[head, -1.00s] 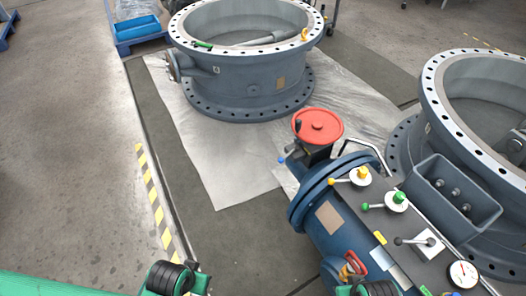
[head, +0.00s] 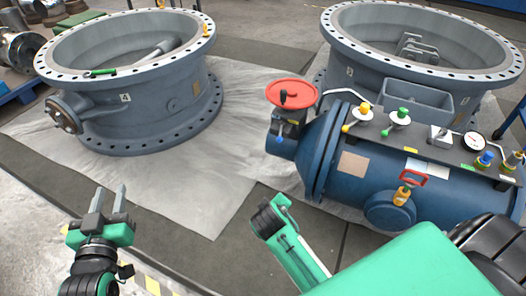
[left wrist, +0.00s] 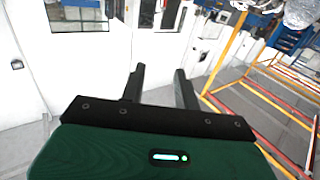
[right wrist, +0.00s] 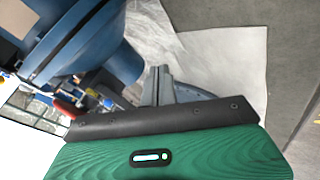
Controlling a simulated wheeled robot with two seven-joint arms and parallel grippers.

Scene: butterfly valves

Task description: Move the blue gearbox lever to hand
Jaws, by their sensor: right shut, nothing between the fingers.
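The blue-tipped lever (head: 280,139) is on the small gearbox (head: 289,125) under the red handwheel (head: 291,93), at the left end of the blue actuator cylinder (head: 345,185). Its blue knob points down and left. My left gripper (head: 109,198) is open and empty, well left of the lever. Its parted fingers also show in the left wrist view (left wrist: 158,85). My right gripper (right wrist: 160,85) is shut and empty in the right wrist view, with the blue cylinder (right wrist: 90,40) beyond it. My right fingers do not show clearly in the head view.
The panel on the cylinder bears a yellow lever (head: 364,110), a green lever (head: 399,117) and a gauge (head: 473,142). A red-handled lever (head: 403,192) is on the cylinder's front. Large valve bodies stand left (head: 130,110) and behind (head: 400,75). Grey sheet (head: 200,190) covers clear floor.

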